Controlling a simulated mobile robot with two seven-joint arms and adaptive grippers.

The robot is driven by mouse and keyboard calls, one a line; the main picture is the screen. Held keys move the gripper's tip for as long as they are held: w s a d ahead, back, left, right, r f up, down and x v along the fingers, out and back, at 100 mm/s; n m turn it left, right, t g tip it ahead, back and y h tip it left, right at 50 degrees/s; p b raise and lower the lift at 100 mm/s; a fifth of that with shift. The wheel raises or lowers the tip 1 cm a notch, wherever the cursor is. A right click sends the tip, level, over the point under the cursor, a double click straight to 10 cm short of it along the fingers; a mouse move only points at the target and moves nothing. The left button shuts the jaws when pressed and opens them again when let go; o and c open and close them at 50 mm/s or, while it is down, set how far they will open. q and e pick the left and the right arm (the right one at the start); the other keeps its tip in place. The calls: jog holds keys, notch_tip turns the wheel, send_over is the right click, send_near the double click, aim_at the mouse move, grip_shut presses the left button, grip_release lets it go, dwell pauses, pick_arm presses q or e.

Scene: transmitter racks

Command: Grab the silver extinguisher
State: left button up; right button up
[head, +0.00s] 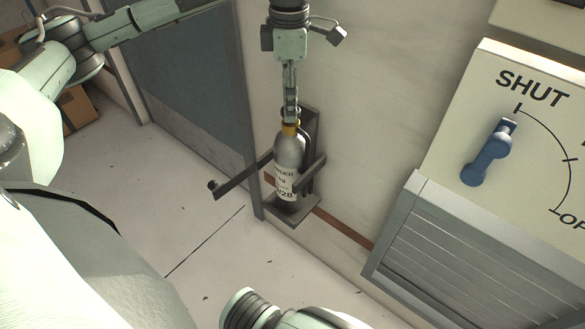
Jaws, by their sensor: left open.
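The silver extinguisher (289,153) stands upright in a dark wall bracket (313,130), near the middle of the head view. It has a yellow collar at the neck and a pale label with dark lettering. My left gripper (291,112) points down from above, with its fingers seen edge-on at the extinguisher's top. The fingers are open. They overlap the valve area in the picture, and I cannot tell whether they touch it. The fingers hide most of the extinguisher's head. Part of my right arm shows at the bottom, but its gripper is out of view.
A dark bracket arm (238,177) sticks out to the left of the extinguisher. A grey panel (190,85) stands on the left. A beige box with a blue lever (487,153) marked SHUT is on the right, above a grey louvred unit (440,245). The floor (215,245) is mostly clear.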

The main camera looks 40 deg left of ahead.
pick_arm(q)
send_over(291, 145)
jog(key=w+a, duration=0.2)
jog(key=f, duration=0.4)
jog(key=shift+d+f, duration=0.25)
jog(key=shift+f, duration=0.1)
grip_shut()
jog(key=shift+w+r, duration=0.15)
jog(key=shift+r, duration=0.05)
